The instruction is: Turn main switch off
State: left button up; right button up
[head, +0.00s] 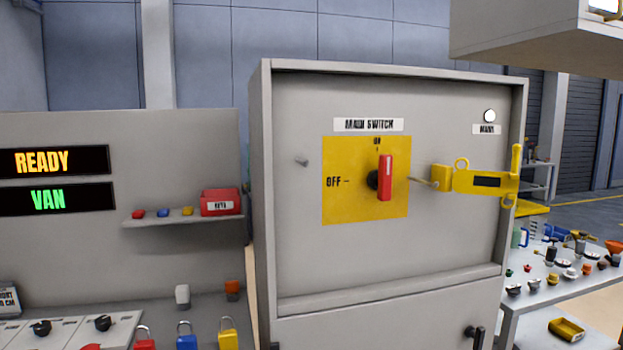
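The main switch (385,178) is a red upright handle on a black hub, on a yellow plate (343,205) of a grey cabinet. Its handle stands vertical, in line with the ON mark at the top of the plate. The OFF mark (334,182) is on the left side of the plate. A label above reads MAIN SWITCH (368,125). Neither of my grippers shows in the head view.
A yellow hasp (485,182) sticks out right of the switch. A white round lamp (490,116) is above it. At left, a shelf (180,221) holds a red box (220,202), with several padlocks (187,337) below. A cluttered table (540,292) stands at right.

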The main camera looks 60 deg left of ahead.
aim_at(380, 180)
jog(key=u, duration=1.35)
